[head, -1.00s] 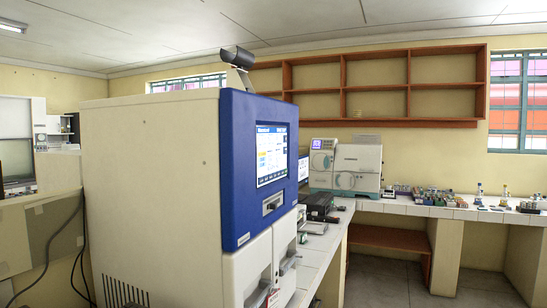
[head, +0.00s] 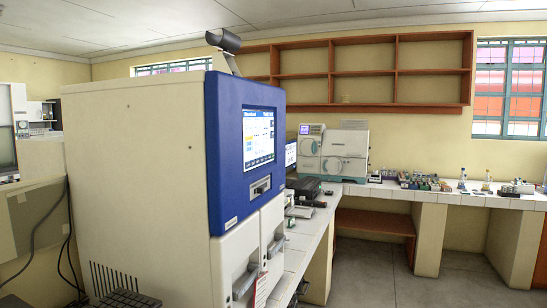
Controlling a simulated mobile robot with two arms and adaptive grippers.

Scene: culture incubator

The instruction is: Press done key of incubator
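A large cream cabinet with a blue front (head: 218,150), which looks like the incubator, fills the left and middle of the head view. I see it from its side, at an angle. Its front carries a lit touch screen (head: 259,138) with a blue and white display. The lettering is too small to read, and I cannot tell which key is the done key. Below the screen is a dark slot (head: 261,187). White doors with handles (head: 246,281) are underneath. Neither of my grippers is in view.
A white tiled counter (head: 314,226) runs behind the cabinet and along the far wall, holding instruments (head: 333,151) and several small lab items. Empty wooden shelves (head: 362,74) hang above. Grey floor (head: 380,275) is open at the right.

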